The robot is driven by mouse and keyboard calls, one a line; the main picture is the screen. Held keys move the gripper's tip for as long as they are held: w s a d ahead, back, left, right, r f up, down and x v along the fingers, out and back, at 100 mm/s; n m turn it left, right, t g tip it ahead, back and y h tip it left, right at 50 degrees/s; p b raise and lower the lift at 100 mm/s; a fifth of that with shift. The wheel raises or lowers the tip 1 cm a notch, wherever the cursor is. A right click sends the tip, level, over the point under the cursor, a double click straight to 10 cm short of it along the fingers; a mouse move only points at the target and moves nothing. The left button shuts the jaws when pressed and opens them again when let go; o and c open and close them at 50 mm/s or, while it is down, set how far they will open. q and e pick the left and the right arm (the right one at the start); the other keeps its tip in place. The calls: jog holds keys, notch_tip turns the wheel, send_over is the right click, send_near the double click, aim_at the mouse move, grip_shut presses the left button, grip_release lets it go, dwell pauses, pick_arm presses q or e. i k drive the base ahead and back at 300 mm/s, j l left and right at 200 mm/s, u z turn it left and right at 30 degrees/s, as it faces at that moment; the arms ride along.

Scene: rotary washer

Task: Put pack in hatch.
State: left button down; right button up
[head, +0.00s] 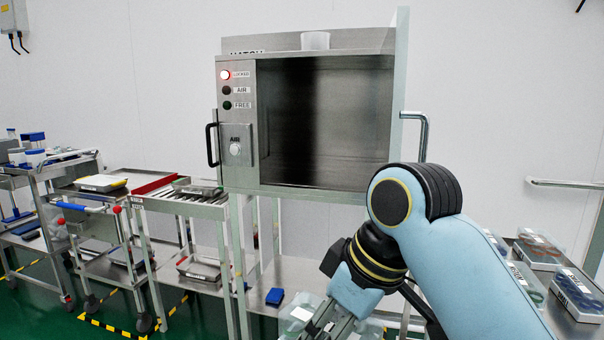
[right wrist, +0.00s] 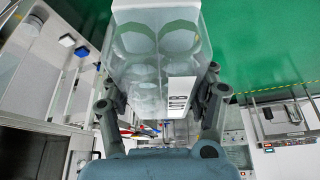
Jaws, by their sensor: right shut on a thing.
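The hatch (head: 325,120) is a steel cabinet on a stand in the head view; its chamber is open at the front and looks empty. Its door (head: 398,90) stands swung open at the right edge. My right gripper (right wrist: 160,95) is shut on a translucent pack (right wrist: 140,75) with rounded pockets and a white label. The pack (head: 297,318) also shows at the bottom of the head view, lower than the hatch opening and in front of it, partly hidden by my gripper. My left gripper is in neither view.
The hatch panel has a lit red lamp (head: 225,75) marked LOCKED, dark AIR and FREE lamps, and a round button (head: 235,149). Carts and a roller table (head: 185,205) stand left. Trays of packs (head: 575,295) lie at right. A blue block (head: 275,297) lies on the lower shelf.

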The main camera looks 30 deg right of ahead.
aim_at(322, 171)
jog(key=i+j, duration=0.2)
jog(key=i, duration=0.25)
jog(key=i+j, duration=0.15)
jog(key=i, duration=0.3)
jog(key=i+j+z, duration=0.1)
jog(key=i, duration=0.35)
jog(key=i+j, duration=0.35)
jog(key=i+j+z, duration=0.1)
jog(key=i, duration=0.45)
jog(key=j, duration=0.1)
